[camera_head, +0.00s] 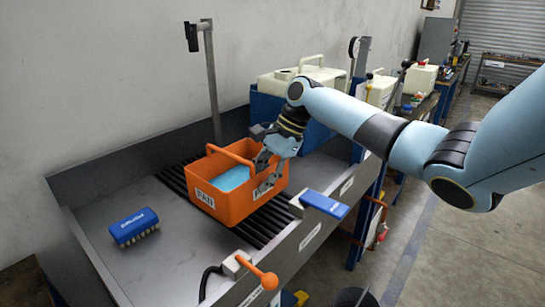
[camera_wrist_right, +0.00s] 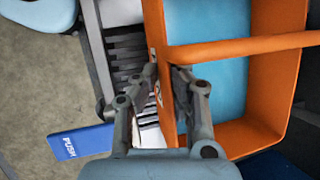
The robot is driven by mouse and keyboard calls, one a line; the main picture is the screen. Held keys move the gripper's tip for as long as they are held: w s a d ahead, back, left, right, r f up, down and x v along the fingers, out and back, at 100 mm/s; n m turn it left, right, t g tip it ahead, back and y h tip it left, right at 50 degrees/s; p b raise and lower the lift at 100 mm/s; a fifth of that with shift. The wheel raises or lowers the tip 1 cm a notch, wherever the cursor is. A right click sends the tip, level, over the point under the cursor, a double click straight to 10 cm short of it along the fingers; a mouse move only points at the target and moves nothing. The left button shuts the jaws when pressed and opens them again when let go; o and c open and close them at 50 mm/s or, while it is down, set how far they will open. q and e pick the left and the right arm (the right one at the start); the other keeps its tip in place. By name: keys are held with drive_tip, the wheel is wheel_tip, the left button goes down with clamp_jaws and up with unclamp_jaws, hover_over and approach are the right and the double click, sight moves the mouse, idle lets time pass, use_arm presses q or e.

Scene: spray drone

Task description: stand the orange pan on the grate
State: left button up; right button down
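The orange pan (camera_head: 222,203) has a handle over its top and light blue contents. It is upright over the dark slatted grate (camera_head: 262,229) in the metal sink; slats show on both sides of it. I cannot tell whether its underside touches the slats. My right gripper (camera_head: 264,172) is at the pan's right wall. In the right wrist view the fingers (camera_wrist_right: 165,72) are close together, one on each side of the pan's wall (camera_wrist_right: 154,22), and appear closed on it. The grate also shows there (camera_wrist_right: 125,55). My left gripper is out of view.
A blue brush (camera_head: 134,227) lies on the sink floor at the left. A blue push lever (camera_head: 325,205) and an orange-knobbed lever (camera_head: 262,275) sit along the front rim. A blue bin with a pale canister (camera_head: 315,77) stands behind at the right.

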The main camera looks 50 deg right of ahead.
sight(249, 203)
drive_tip(key=a, duration=0.1)
drive_tip(key=a+f, duration=0.2)
drive_tip(key=shift+s+a, duration=0.3)
drive_tip(key=shift+a, duration=0.05)
wheel_tip(249, 203, down, 4)
drive_tip(key=shift+f, duration=0.1)
drive_tip(key=c, duration=2)
unclamp_jaws()
drive_tip(key=shift+s+f, duration=0.15)
drive_tip(key=o, duration=0.5)
drive_tip(key=v, duration=1.2)
drive_tip(key=shift+p, duration=0.35)
